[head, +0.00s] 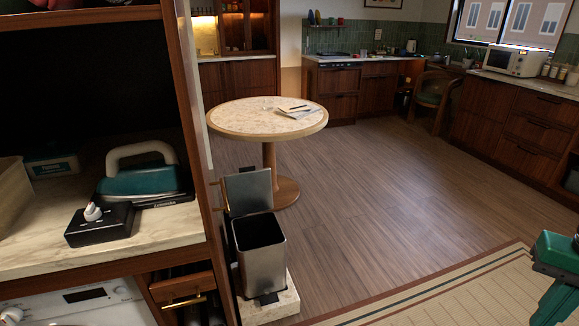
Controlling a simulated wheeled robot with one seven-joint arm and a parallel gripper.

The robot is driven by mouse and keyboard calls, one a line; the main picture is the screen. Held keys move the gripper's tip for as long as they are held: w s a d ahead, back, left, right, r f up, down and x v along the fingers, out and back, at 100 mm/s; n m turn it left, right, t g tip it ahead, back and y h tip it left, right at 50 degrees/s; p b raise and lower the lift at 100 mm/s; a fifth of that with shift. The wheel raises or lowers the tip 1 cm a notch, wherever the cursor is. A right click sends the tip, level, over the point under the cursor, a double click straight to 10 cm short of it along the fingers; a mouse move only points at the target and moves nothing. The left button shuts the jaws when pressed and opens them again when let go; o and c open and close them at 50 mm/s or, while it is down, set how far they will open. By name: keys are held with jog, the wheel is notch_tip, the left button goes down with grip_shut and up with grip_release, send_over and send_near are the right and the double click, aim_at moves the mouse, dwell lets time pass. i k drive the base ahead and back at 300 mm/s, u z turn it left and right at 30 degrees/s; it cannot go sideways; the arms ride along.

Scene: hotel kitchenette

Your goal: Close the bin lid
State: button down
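The bin (259,262) is a tall metal box with a dark, open top. It stands upright on a pale stone slab, just right of the wooden cabinet. Its square grey lid (248,191) is open and stands nearly upright at the back of the bin. The inside of the bin looks dark, and its contents cannot be made out. Green and dark parts of my arm show at the lower right edge, well apart from the bin. My gripper's fingertips are not visible.
A round table (268,119) with papers stands behind the bin. A wooden cabinet (193,140) with an iron (140,182) on its shelf is close on the left. The wooden floor (390,190) right of the bin is clear; a striped rug (470,300) lies in front.

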aim_at(248, 191)
jog(key=z, duration=0.5)
jog(key=k, duration=0.6)
jog(key=z, duration=0.35)
jog(key=i, duration=1.15)
jog(key=u, duration=0.8)
jog(key=i, duration=1.25)
jog(key=u, duration=1.05)
jog(key=i, duration=0.7)
jog(key=u, duration=0.3)
